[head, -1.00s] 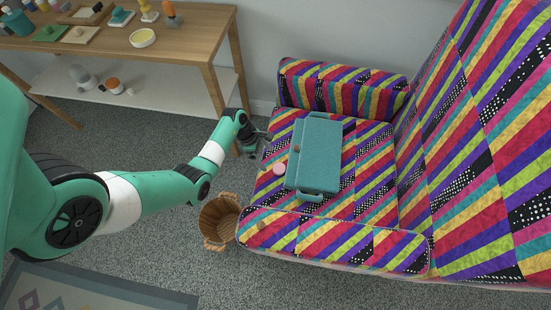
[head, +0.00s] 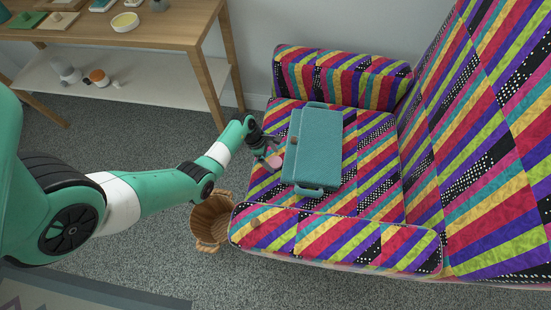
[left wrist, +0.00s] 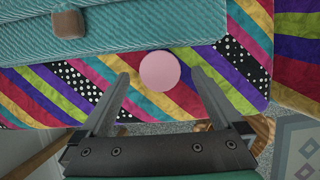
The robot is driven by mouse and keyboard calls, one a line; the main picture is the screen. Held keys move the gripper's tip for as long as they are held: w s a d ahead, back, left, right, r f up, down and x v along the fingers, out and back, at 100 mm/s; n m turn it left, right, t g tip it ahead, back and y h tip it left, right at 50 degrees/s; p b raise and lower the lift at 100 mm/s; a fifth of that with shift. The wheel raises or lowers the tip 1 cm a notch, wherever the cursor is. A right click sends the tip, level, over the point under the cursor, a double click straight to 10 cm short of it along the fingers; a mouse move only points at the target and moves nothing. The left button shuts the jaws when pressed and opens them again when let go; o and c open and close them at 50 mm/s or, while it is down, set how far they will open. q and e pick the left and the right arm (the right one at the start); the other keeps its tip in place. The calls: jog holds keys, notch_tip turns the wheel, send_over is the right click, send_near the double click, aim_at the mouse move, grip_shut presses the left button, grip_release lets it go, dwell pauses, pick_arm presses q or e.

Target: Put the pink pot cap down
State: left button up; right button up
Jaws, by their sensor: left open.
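The pink pot cap (head: 276,162) is a small round disc on the striped sofa seat, just left of the teal case. In the left wrist view the pink pot cap (left wrist: 160,71) lies at the seat's front part, between the tips of my open fingers. My left gripper (head: 270,154) is over the front edge of the seat with its fingertips at the cap. The left wrist view shows the gripper (left wrist: 160,76) with a gap on each side of the cap. My right gripper is not in view.
The teal case (head: 318,150) lies on the seat (head: 370,190) close beside the cap; its brown latch (left wrist: 68,23) shows in the left wrist view. A wicker basket (head: 200,228) stands on the floor before the sofa. A wooden table (head: 185,28) with craft items stands at the upper left.

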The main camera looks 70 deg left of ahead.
aim_at(273, 161)
pick_arm(q)
jog(key=shift+x, duration=0.9)
jog(key=shift+r, duration=0.15)
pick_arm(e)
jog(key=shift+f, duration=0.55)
pick_arm(q)
jog(key=shift+a, duration=0.1)
jog(key=c, duration=1.5)
jog(key=shift+o, duration=0.2)
notch_tip(273, 161, up, 10)
jog(key=p, duration=0.6)
jog(key=shift+p, duration=0.4)
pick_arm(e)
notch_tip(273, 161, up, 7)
